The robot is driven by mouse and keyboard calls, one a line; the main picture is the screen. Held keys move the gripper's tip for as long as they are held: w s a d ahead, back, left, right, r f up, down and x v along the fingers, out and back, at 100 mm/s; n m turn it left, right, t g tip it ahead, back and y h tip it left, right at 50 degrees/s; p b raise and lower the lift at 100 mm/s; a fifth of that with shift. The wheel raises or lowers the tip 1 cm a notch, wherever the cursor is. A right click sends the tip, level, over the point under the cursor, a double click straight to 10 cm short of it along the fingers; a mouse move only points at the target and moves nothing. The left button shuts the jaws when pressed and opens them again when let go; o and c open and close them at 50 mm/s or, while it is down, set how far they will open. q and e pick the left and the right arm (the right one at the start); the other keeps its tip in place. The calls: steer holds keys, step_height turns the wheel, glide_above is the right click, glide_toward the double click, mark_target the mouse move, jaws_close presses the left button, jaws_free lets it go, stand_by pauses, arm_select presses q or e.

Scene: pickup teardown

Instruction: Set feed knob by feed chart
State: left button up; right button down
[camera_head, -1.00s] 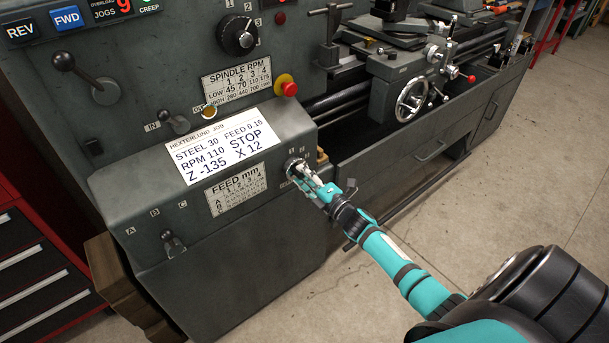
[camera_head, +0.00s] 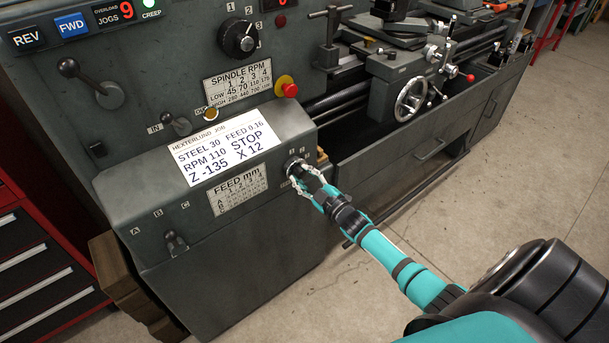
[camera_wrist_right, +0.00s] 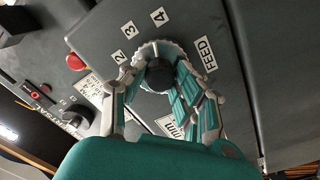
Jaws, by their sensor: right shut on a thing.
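The black feed knob (camera_wrist_right: 160,74) sits in a pale ring among number labels 2, 3 and 4, beside a FEED label, in the right wrist view. My right gripper (camera_wrist_right: 165,92) is shut on the knob, with its fingers on both sides. In the head view my right gripper (camera_head: 308,181) reaches the knob on the lathe's front and mostly hides it. The feed chart (camera_head: 237,190) is a small plate headed FEED mm, left of the knob. The white job card (camera_head: 220,147) above it reads FEED 0.16, STEEL 30 and RPM 110. My left gripper is out of view.
A lever (camera_head: 175,242) marked A, B, C is at the lower left of the panel. A red stop button (camera_head: 287,87) and the spindle knob (camera_head: 239,38) are above. A handwheel (camera_head: 411,98) stands to the right. Open floor lies in front.

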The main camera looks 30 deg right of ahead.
steer(key=shift+f+m, duration=0.1)
steer(key=shift+m, duration=0.8)
steer(key=c, duration=1)
jaws_free()
steer(key=s, duration=1.2)
steer(key=shift+d+f, duration=0.1)
steer(key=shift+d, duration=0.25)
